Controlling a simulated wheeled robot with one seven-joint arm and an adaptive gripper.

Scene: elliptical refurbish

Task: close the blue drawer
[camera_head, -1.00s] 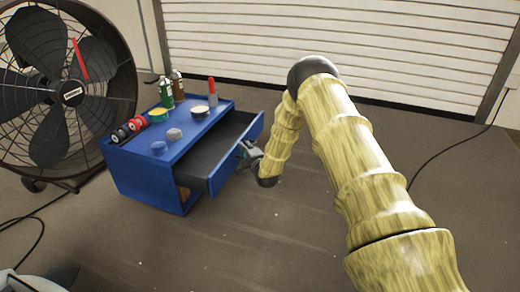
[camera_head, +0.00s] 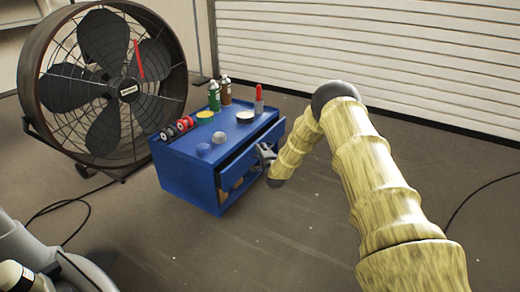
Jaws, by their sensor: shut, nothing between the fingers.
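The blue drawer (camera_head: 240,168) is in the upper part of a blue cabinet (camera_head: 187,178) standing on the floor left of the middle. The drawer is pulled out only a little, with a narrow dark gap showing behind its front. My gripper (camera_head: 264,155) is at the drawer's front face, near its right half. It is shut with nothing held and looks to be touching the front, though the fingertips are small and partly hidden by my wrist.
Spray bottles (camera_head: 214,96), a red-topped tube (camera_head: 259,99), red and black rolls (camera_head: 176,128) and round lids stand on the cabinet. A large fan (camera_head: 128,90) is behind it at left. Cables (camera_head: 75,206) lie on the floor at left. The floor in front is clear.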

